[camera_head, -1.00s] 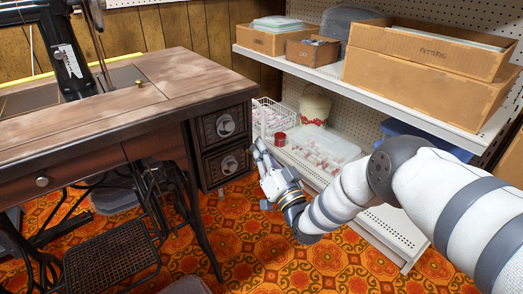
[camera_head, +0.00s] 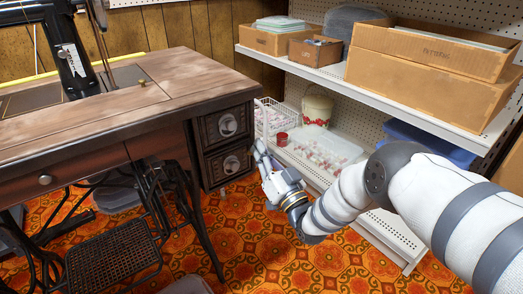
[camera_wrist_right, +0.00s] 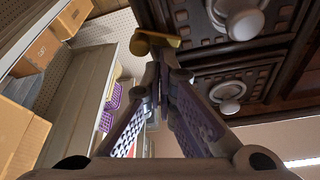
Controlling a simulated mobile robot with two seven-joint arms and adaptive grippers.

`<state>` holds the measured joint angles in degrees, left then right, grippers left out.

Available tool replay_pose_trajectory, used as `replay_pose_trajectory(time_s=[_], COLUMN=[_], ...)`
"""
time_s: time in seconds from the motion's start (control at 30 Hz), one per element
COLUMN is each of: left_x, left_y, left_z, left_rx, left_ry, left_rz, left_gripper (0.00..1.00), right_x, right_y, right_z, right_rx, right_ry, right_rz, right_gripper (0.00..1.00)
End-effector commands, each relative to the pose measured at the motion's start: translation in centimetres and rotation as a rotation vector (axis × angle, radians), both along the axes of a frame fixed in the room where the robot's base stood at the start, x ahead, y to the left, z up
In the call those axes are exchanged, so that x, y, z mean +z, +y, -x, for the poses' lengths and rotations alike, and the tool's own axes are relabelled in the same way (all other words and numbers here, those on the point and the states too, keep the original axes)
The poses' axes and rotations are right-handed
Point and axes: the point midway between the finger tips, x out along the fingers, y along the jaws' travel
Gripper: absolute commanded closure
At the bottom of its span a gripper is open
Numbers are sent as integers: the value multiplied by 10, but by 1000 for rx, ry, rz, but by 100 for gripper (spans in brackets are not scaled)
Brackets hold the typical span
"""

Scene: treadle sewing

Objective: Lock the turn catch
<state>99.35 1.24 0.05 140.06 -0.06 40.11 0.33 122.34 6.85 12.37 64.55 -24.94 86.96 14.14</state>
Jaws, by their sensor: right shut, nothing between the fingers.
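A brass bar-shaped piece (camera_wrist_right: 155,39), which looks like the turn catch, shows in the right wrist view just beyond my fingertips, in front of the dark carved drawer fronts. I cannot make it out by the drawers in the head view. My right gripper (camera_head: 258,149) is beside the right edge of the drawer stack. In the wrist view its fingers (camera_wrist_right: 163,78) are closed together and empty, close to the brass piece; I cannot tell if they touch it. The upper drawer (camera_head: 211,139) and lower drawer (camera_head: 211,172) have round pale knobs. My left gripper is out of view.
The sewing table (camera_head: 190,75) carries a black machine (camera_head: 72,65) and a small brass knob (camera_head: 142,83). White shelving (camera_head: 385,98) at the right holds cardboard boxes (camera_head: 420,82), a clear bin (camera_head: 325,155) and a red tin (camera_head: 281,139). Patterned floor lies open below my right arm.

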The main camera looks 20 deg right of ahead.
Motion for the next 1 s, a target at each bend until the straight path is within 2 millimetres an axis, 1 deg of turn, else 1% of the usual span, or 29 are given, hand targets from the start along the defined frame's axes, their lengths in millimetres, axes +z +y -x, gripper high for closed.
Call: replay_pose_trajectory(time_s=[1.0], left_x=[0], left_y=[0], left_z=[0], left_rx=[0], left_ry=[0], left_rz=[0], left_gripper=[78], right_x=[-2], right_y=[5], right_z=[2], right_rx=[1], right_ry=[-60], right_rz=[170], right_gripper=[100])
